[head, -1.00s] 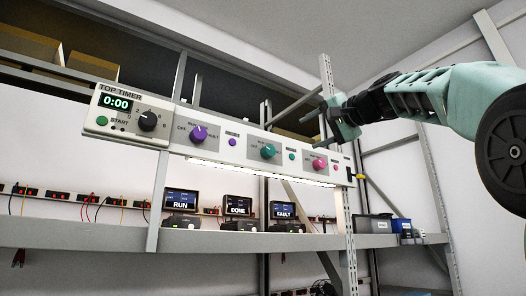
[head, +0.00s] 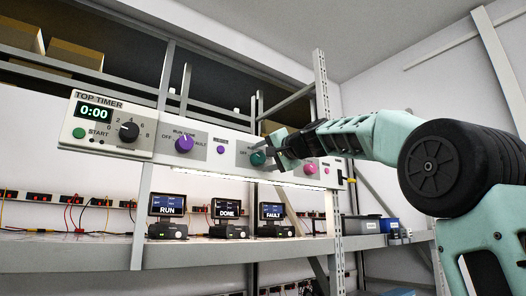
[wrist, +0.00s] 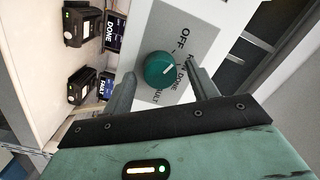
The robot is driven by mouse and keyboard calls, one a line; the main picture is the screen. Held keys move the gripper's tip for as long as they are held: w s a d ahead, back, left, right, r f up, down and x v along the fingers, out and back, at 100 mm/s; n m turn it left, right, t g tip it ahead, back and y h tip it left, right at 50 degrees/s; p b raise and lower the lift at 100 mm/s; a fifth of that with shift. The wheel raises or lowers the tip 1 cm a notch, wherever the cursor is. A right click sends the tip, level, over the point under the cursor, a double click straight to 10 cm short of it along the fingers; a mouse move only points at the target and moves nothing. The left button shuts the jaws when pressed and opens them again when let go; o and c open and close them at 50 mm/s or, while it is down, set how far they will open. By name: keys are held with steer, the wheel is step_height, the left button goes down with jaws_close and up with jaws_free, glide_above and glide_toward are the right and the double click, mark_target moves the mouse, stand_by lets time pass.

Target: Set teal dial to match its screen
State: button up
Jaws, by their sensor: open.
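The teal dial (head: 258,158) is on the long white panel (head: 222,178) above the shelf. In the wrist view the round teal dial (wrist: 155,72) shows a white pointer mark slanting to the upper right, toward printed labels including OFF and DONE. The exact label it points at is unclear. My gripper (wrist: 163,74) is open and empty, its fingers on either side of the dial with gaps. In the head view my gripper (head: 270,150) is at the dial's right and partly covers its surroundings. Below the panel, screens read RUN (head: 167,204), DONE (head: 227,208) and FAULT (head: 271,211).
The panel also bears a purple dial (head: 184,143), a purple button (head: 220,149), a pink dial (head: 309,169) and a timer (head: 108,126) reading 0:00 with a black knob. A metal upright (head: 323,120) stands close behind my arm. Bins (head: 362,224) are on the shelf at right.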

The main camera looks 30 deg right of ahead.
steer(key=shift+w, duration=0.35)
steer(key=c, duration=1)
steer(key=shift+a, duration=0.1)
